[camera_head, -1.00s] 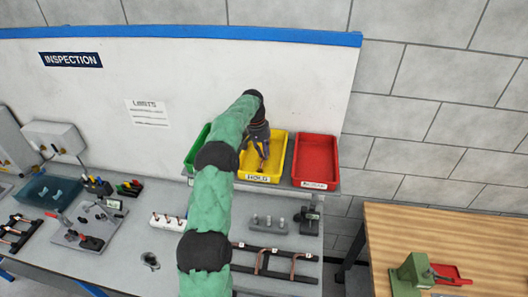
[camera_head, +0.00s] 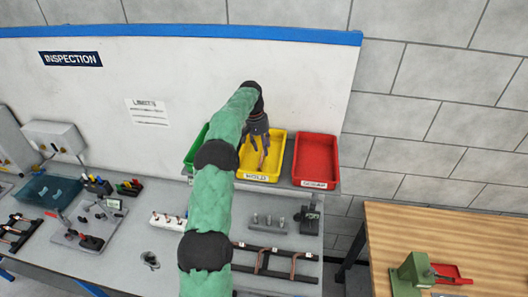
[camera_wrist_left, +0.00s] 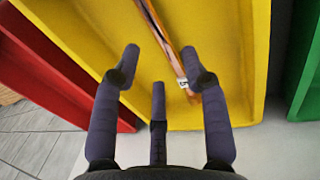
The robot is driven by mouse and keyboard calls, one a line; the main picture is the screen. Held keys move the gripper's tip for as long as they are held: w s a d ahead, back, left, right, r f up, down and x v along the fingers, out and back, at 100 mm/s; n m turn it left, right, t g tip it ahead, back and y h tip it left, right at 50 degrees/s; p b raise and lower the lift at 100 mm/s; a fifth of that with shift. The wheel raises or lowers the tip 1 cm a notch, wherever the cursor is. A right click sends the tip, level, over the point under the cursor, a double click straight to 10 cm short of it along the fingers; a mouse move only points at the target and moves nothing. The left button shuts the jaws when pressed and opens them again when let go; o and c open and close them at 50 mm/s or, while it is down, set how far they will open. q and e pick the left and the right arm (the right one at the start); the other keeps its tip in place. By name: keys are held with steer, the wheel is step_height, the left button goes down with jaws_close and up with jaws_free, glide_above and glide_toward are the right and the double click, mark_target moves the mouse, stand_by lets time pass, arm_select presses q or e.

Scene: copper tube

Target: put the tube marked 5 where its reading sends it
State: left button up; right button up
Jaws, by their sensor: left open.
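The copper tube (camera_head: 263,158) lies in the yellow bin (camera_head: 245,163), whose front label reads HOLD. In the left wrist view the tube (camera_wrist_left: 163,35) runs slantwise over the yellow floor, with a white tag (camera_wrist_left: 183,83) near one end that seems to read 5. My left gripper (camera_head: 259,143) is above this bin, fingers pointing down. The tube looks apart from the fingers. My right gripper is not in view.
A red bin (camera_head: 316,160) stands right of the yellow one, and a green bin (camera_head: 196,150) left, partly behind my arm. A rack with copper tubes (camera_head: 270,270) and a gauge stand (camera_head: 308,218) are in front. A LIMITS sheet (camera_head: 148,112) hangs on the board.

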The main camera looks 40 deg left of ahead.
arm_select(q)
step_height(320, 180, up, 9)
steer(key=a+p, duration=0.1)
steer(key=shift+s+a, duration=0.25)
steer(key=shift+s, duration=0.2)
stand_by(0.4)
